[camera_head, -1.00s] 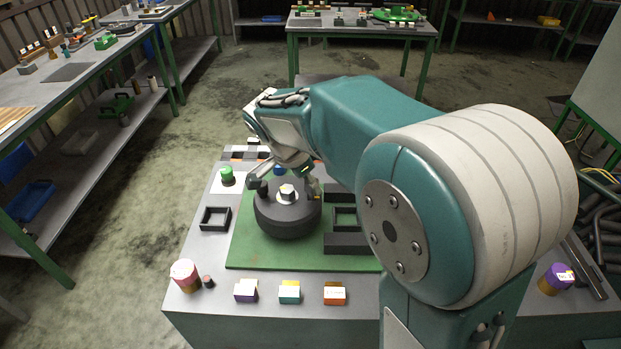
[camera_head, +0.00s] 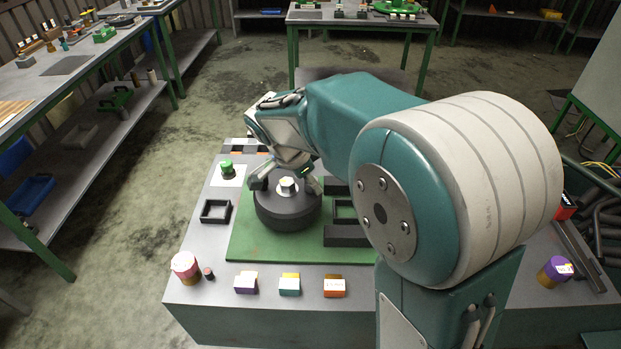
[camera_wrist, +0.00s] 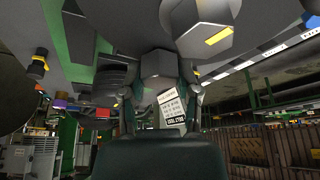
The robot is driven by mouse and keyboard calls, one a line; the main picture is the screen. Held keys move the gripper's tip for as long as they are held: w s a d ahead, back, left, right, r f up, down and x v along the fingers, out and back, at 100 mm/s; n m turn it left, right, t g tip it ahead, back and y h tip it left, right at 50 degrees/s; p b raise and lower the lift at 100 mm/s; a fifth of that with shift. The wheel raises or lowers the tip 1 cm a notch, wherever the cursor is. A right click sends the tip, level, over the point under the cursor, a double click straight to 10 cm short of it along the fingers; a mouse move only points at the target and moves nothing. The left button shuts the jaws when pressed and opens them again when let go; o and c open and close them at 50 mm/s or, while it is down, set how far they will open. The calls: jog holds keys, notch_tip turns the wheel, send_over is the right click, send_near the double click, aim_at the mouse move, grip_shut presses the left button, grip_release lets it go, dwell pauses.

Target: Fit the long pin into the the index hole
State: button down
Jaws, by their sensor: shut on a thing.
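My gripper (camera_head: 281,180) is over the dark round disperser body (camera_head: 288,212), its fingers near the silver hex nut (camera_head: 287,185) on top. In the wrist view my gripper (camera_wrist: 158,82) is shut on a dark grey piece (camera_wrist: 157,62) between its fingertips. I take this piece for the long pin, but only its end shows. The large grey hex nut with a yellow mark (camera_wrist: 203,30) is close beside it, to the right. I cannot make out the index hole, nor whether the pin touches the body.
The body stands on a green mat (camera_head: 260,252). Black frames are left (camera_head: 216,211) and right (camera_head: 345,236) of it. A green-topped part (camera_head: 227,167) is at the back left.

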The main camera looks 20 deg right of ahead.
jog(key=shift+f, duration=0.1)
jog(key=shift+c, duration=1.3)
grip_release()
jog(key=w+v, duration=0.1)
jog(key=v, duration=1)
jog(key=shift+s+a+r, duration=0.3)
jog(key=shift+s+r, duration=0.05)
jog(key=shift+s, duration=0.1)
